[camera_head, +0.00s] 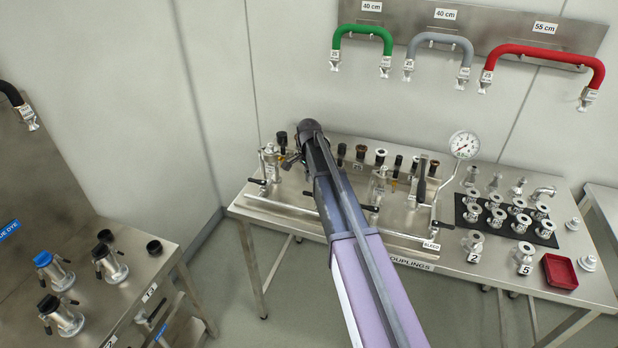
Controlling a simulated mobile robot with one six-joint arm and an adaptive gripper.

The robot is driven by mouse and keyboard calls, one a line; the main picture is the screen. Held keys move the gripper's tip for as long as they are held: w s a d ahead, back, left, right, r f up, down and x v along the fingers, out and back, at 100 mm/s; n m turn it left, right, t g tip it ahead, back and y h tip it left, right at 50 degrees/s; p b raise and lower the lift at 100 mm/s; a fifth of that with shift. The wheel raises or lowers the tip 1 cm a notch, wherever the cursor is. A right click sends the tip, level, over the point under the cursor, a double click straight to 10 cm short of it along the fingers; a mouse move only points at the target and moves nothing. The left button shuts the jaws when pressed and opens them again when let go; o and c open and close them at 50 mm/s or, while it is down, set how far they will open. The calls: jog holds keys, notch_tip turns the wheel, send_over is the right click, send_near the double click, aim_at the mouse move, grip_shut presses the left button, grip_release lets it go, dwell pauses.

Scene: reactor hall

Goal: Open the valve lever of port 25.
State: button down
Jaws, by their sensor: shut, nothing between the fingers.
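The steel coupling table (330,225) carries a manifold with several valves along its back. A black valve lever (258,182) sticks out at the left valve body (269,163). Another black lever (368,208) lies by the middle valve body (378,185), and a third (443,225) is at the right near the gauge pipe. I cannot read a port number 25 on any of them. My gripper (287,161) is shut and empty, pointing down just right of the left valve body. My arm hides part of the manifold between the left and middle valves.
A pressure gauge (464,145) stands at the right. A black mat (468,212) with several fittings and a red tray (559,271) lie right of it. Green (362,28), grey (440,38) and red (545,52) hoses hang above. A side table (140,262) stands at left.

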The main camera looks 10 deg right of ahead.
aim_at(305, 191)
jog(key=shift+f+b, duration=2)
jog(key=shift+f, duration=0.2)
jog(key=shift+s+a+r, duration=0.15)
jog(key=shift+s+a, duration=0.05)
jog(key=shift+a, duration=0.05)
jog(key=shift+s+a, duration=0.7)
jog(key=shift+s, duration=0.05)
jog(key=shift+s+a, duration=0.25)
jog(key=shift+s, duration=0.35)
jog(key=shift+s+a, duration=0.2)
jog(key=shift+s, duration=0.4)
jog(key=shift+s+d, duration=0.15)
jog(key=shift+s, duration=1.05)
jog(key=shift+s+d, duration=0.3)
jog(key=shift+s, duration=0.25)
jog(key=shift+w, duration=0.1)
jog(key=shift+w+a, duration=0.35)
jog(key=shift+w, duration=0.15)
